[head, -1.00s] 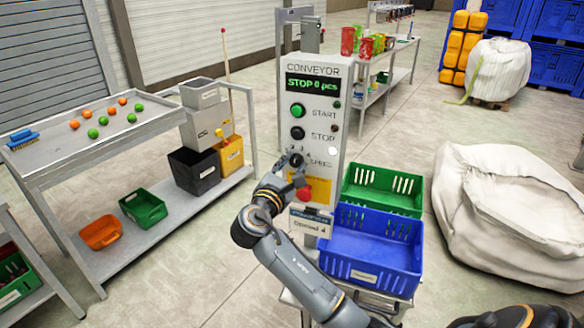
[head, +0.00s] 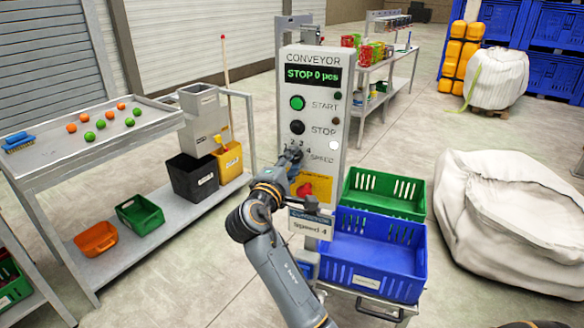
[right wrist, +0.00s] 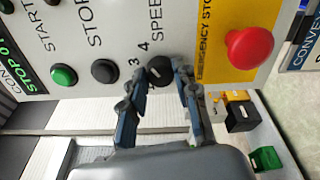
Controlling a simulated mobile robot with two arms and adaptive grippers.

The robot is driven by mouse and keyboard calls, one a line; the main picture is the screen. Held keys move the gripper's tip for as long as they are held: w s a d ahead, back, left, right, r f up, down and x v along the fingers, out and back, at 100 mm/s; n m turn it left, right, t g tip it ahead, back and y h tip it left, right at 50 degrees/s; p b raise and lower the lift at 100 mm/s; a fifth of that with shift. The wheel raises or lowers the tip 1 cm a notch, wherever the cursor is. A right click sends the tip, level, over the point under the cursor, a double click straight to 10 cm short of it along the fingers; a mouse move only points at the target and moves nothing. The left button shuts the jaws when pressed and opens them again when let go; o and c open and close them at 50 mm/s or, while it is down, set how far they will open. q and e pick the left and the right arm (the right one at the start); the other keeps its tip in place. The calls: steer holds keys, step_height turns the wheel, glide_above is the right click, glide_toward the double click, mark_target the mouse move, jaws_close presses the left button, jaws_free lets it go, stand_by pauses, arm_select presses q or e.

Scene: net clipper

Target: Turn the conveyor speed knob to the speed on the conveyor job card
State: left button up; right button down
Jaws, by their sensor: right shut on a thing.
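The grey conveyor panel (head: 330,145) stands upright, its display (head: 313,76) reading "STOP 0 pcs". The black round speed knob (right wrist: 160,69) sits beside the word SPEED, with the numbers 3 and 4 visible near it in the right wrist view. My right gripper (right wrist: 163,80) is shut on the knob, one finger on each side. In the head view the gripper (head: 294,158) covers most of the knob, below the numbers 1 to 4. I cannot read the pointer's number clearly. The job card (head: 308,222) reads "Speed 4". My left gripper is not in view.
A green start button (head: 297,103) and a black stop button (head: 297,127) are above the knob. A red emergency stop (right wrist: 249,48) is close beside my gripper. Blue (head: 372,278) and green (head: 383,193) crates stand at lower right. A sorting table (head: 60,160) is at left.

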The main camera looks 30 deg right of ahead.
steer(key=shift+m, duration=0.6)
steer(key=c, duration=1)
jaws_free()
steer(key=v, duration=0.7)
steer(key=shift+a, duration=0.2)
steer(key=shift+s, duration=0.15)
